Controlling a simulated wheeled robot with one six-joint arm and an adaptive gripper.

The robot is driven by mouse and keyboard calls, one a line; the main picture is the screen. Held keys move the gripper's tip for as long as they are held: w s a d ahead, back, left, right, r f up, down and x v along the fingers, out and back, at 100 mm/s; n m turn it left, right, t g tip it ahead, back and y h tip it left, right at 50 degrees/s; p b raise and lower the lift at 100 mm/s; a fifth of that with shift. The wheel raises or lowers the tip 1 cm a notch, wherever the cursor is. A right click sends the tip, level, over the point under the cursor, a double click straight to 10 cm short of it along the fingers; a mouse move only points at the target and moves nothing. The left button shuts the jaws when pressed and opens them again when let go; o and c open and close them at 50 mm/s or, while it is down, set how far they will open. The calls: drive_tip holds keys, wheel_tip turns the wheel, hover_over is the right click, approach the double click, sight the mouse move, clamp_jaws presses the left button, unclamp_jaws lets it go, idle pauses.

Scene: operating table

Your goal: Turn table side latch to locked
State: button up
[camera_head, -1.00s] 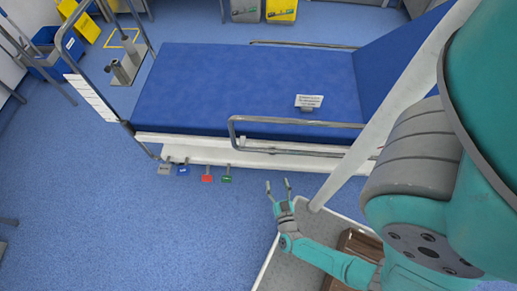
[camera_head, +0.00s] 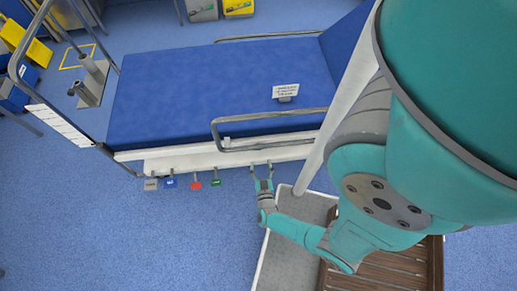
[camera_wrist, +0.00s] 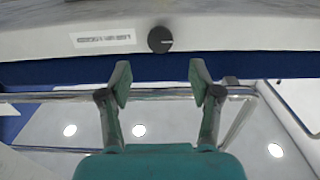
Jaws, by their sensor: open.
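The latch appears as a round dark knob (camera_wrist: 160,40) with a pale mark pointing right in the wrist view. It is on the table's pale side rail (camera_wrist: 240,35), beside a small label (camera_wrist: 103,40) whose text is not readable. My gripper (camera_wrist: 160,74) is open and empty; the knob lies beyond and centred between its fingertips, apart from them. In the head view my gripper (camera_head: 261,168) is at the near long side of the blue operating table (camera_head: 190,90), by the white side rail (camera_head: 170,163). The knob cannot be made out there.
A metal guard rail (camera_head: 270,115) runs along the table's near side, above my gripper. Several coloured pedals, such as the red one (camera_head: 196,185), hang left of my gripper. Blue floor (camera_head: 130,240) is clear at the lower left.

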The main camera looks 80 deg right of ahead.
drive_tip(key=x, duration=0.7)
drive_tip(key=shift+w+d, duration=0.15)
drive_tip(key=shift+d, duration=0.2)
drive_tip(key=c, duration=1.2)
